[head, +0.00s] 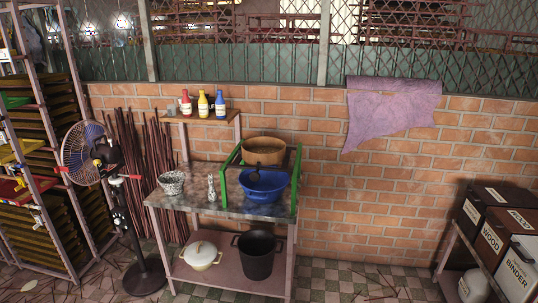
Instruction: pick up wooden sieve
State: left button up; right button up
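The wooden sieve (263,152) is a round brown thing with a shallow wooden rim. It sits at the upper part of a green frame (294,190) on the worktable, behind and above a blue basin (263,186). A dark handle-like piece shows over the basin; I cannot tell what it belongs to. Neither of my grippers shows in the head view.
The table (213,202) also holds a speckled bowl (171,183) and a small speckled bottle (212,187). Pots stand on its lower shelf. A fan (88,153) and racks are at left, labelled boxes (490,240) at right. Floor between table and boxes is mostly clear.

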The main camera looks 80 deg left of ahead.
aim_at(270, 150)
jog(key=u, duration=2.95)
